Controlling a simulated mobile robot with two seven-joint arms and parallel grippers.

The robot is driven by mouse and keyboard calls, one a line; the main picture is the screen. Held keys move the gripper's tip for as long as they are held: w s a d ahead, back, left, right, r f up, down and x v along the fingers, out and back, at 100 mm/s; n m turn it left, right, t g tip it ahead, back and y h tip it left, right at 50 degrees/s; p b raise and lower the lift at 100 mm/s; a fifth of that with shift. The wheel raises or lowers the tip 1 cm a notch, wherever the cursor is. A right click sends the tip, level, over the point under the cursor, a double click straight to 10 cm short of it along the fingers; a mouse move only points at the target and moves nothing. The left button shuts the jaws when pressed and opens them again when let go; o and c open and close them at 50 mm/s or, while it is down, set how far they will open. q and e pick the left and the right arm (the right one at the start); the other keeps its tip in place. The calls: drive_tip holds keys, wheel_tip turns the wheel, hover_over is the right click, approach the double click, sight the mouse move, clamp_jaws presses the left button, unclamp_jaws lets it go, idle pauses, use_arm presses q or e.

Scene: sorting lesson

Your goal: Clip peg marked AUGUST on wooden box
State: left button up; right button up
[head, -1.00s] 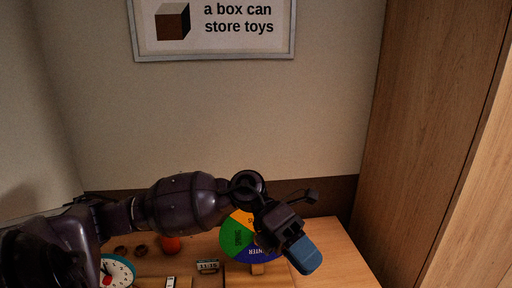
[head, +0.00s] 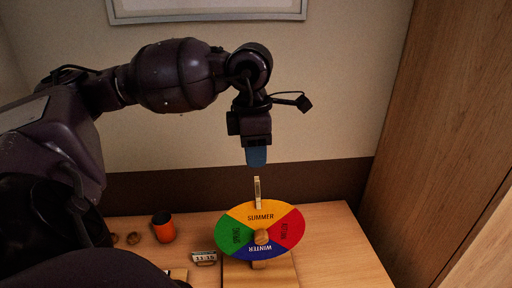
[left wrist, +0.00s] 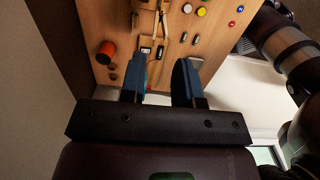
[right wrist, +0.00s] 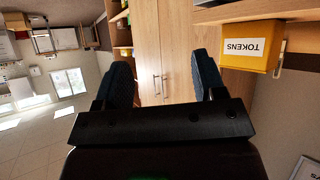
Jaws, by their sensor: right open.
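A pale clothes-peg (head: 257,192) stands upright at the top rim of the season wheel (head: 285,216), by its yellow SUMMER part. Its mark is too small to read. My left gripper (head: 256,156) hangs just above the peg, fingers down, apart from it. In the left wrist view my left gripper (left wrist: 161,82) has its blue fingers apart with nothing clearly between them. My right gripper (right wrist: 164,78) is open and empty and shows only in the right wrist view. I cannot make out a wooden box for certain.
An orange cup (head: 163,227) and a small card reading 11:15 (head: 204,258) stand left of the wheel. Small coloured pieces (left wrist: 201,12) lie elsewhere on the table. The table right of the wheel is clear.

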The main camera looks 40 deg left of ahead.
sight(257, 201)
use_arm(q)
wheel_tip(257, 201, down, 5)
drive_tip(key=shift+w+b, duration=0.1)
drive_tip(key=shift+b, duration=1.05)
drive_tip(key=shift+f, duration=0.35)
drive_tip(key=shift+w+d+f+b, duration=0.1)
drive_tip(key=shift+f+b, duration=0.3)
drive_tip(key=shift+b, duration=0.05)
use_arm(e)
wheel_tip(257, 201, down, 4)
drive_tip(key=shift+a+r, duration=0.15)
use_arm(q)
drive_tip(key=shift+c, duration=0.3)
use_arm(e)
drive_tip(key=shift+s, duration=0.1)
use_arm(q)
clamp_jaws()
use_arm(e)
drive_tip(key=shift+s+f, duration=0.2)
drive_tip(key=shift+s, duration=0.05)
use_arm(q)
drive_tip(key=shift+r, duration=0.1)
